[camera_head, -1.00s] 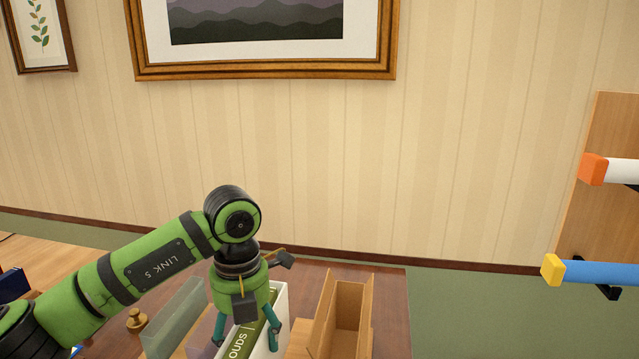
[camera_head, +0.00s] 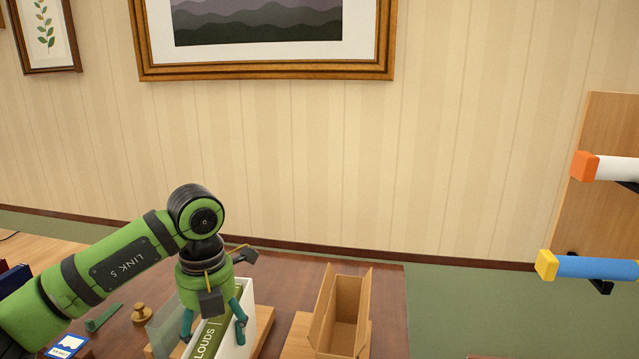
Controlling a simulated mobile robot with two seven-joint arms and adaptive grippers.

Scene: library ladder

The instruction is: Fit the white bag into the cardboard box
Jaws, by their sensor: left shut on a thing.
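The white bag (camera_head: 259,307) is a stiff, upright white shape with a green face lettered "LOUDS" between my fingers. My left gripper (camera_head: 213,330) points down and is shut on the white bag, left of the cardboard box. The bag's lower part is cut off by the frame, so I cannot tell whether it touches what is below. The cardboard box (camera_head: 345,311) stands open at the top with its side flaps raised, and looks empty. My right gripper is not in view.
A wooden piece (camera_head: 265,322) lies behind the bag, and a clear panel (camera_head: 163,326) stands to its left. A brass knob (camera_head: 142,314), a green strip (camera_head: 104,317) and a blue-and-white card (camera_head: 68,347) are farther left. Rails with blue and white bars (camera_head: 597,268) are at right.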

